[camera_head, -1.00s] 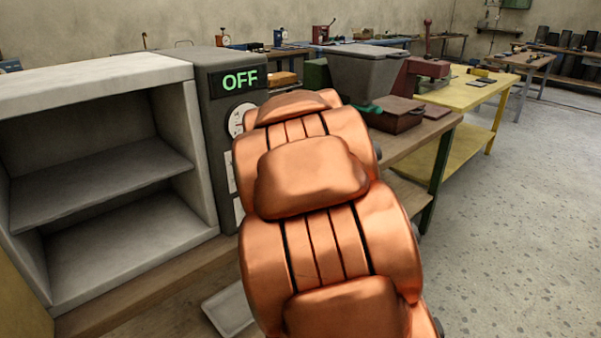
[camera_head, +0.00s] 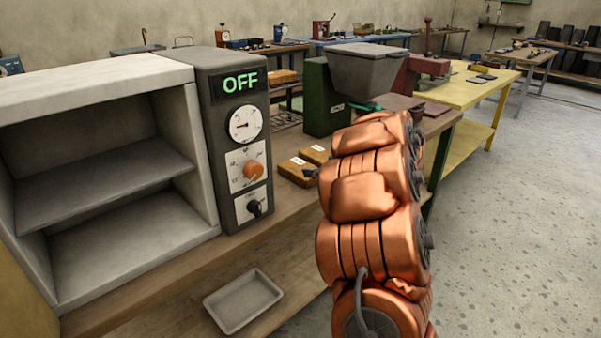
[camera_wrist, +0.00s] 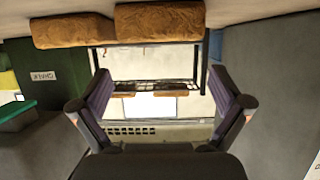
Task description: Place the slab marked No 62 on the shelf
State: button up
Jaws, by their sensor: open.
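Two brown slabs with white labels lie side by side on the wooden bench, right of the oven's control panel. The nearer slab (camera_head: 297,171) and the farther slab (camera_head: 316,155) have labels too small to read, so I cannot tell which is No 62. Both also show at the top of the wrist view, which looks upside down: one slab (camera_wrist: 62,28) and another slab (camera_wrist: 160,21). My gripper (camera_wrist: 155,97) is open and empty, with the slabs beyond its fingers; my arm mostly hides it in the head view. The shelf (camera_head: 105,180) inside the open grey oven is empty.
The control panel (camera_head: 240,140) reads OFF. An empty grey tray (camera_head: 243,301) sits below, near the bench front. A green machine with a grey hopper (camera_head: 365,70) stands behind the slabs. A yellow table (camera_head: 480,95) is farther right.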

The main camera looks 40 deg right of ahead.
aim_at(300, 166)
jog(key=shift+f+b+x, duration=0.25)
jog(key=shift+b+x, duration=0.1)
jog(key=shift+x, duration=1.4)
jog(key=shift+b+x, duration=0.3)
jog(key=shift+x, duration=1.65)
jog(key=shift+c, duration=0.4)
jog(key=shift+s, duration=0.1)
jog(key=c, duration=1.3)
jog(key=shift+c, duration=0.2)
jog(key=shift+r, duration=0.15)
